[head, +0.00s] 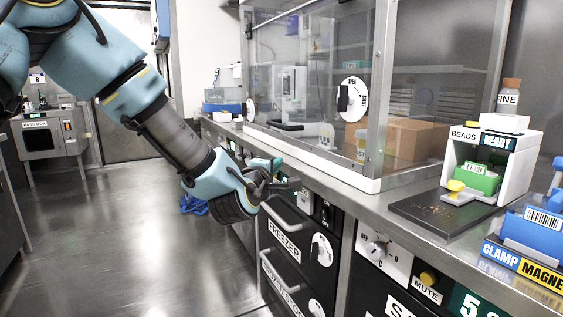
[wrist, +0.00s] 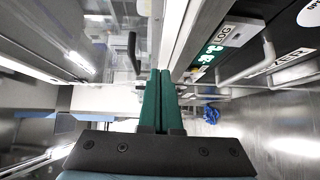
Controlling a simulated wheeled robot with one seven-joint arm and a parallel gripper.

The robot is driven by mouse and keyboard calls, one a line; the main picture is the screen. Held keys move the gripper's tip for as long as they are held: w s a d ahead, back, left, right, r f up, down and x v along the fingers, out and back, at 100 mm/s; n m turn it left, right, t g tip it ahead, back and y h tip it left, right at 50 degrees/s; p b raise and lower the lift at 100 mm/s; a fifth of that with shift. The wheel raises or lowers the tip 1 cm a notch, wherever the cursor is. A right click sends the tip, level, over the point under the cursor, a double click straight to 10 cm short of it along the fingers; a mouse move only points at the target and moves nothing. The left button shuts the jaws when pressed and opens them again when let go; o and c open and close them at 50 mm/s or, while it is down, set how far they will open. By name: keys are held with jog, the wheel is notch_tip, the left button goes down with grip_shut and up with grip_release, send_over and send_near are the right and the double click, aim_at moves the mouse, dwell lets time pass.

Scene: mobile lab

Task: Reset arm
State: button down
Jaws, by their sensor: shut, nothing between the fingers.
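My gripper (head: 284,187) is at the end of my blue arm, which reaches in from the upper left in the head view. It hangs beside the front edge of the steel counter (head: 415,203), close to the black drawer marked FREEZER (head: 285,240). In the wrist view, the two green fingers of my gripper (wrist: 160,75) lie side by side, shut, with nothing held between them. I cannot tell in the head view whether the gripper touches the counter edge.
A glass cabinet (head: 300,60) stands on the counter. To its right are a beads machine (head: 510,150) and a clamp and magnet unit (head: 535,230). Drawer handles (head: 290,222) stick out near my gripper. A blue item (head: 194,205) lies on the otherwise open floor (head: 120,230).

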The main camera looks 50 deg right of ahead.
jog(key=shift+s+a, duration=0.2)
jog(key=shift+a, duration=0.25)
jog(key=w+a+f+m+y, duration=0.2)
jog(key=w+a+f+y, duration=0.15)
jog(key=w+a, duration=0.45)
jog(key=w+a+f+m+y, duration=0.1)
jog(key=w+a+f+y, duration=0.25)
jog(key=a, duration=0.75)
jog(key=w+a+f+m+y, duration=0.2)
jog(key=w+a+f+y, duration=0.15)
jog(key=w+a, duration=0.45)
jog(key=s+a+f+g+y, duration=0.15)
jog(key=s+a, duration=0.25)
jog(key=a, duration=0.6)
jog(key=s+a+g+y, duration=0.2)
jog(key=s+a, duration=0.2)
jog(key=a, duration=0.7)
jog(key=s+a+f+g+y, duration=0.15)
jog(key=s+a, duration=0.25)
jog(key=a, duration=0.6)
notch_tip(320, 180, up, 23)
jog(key=p, duration=2.2)
jog(key=shift+w+f+m, duration=0.15)
jog(key=shift+m, duration=0.15)
jog(key=shift+y, duration=0.25)
